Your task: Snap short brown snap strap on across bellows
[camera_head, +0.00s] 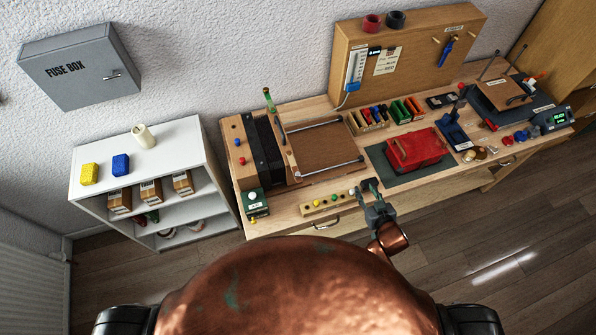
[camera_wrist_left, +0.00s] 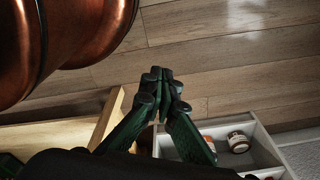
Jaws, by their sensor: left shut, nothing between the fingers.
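The black bellows (camera_head: 265,143) sits between wooden boards at the left end of the bench in the head view. I cannot make out the short brown snap strap in either view. My right gripper (camera_head: 369,184) is above the bench's front edge, right of the bellows and well apart from it.
A red case (camera_head: 416,149) lies on a dark mat (camera_head: 382,170). A strip with coloured knobs (camera_head: 327,203) lies near the front edge. A white shelf unit (camera_head: 182,142) stands left of the bench. A wooden panel (camera_head: 408,60) rises at the back.

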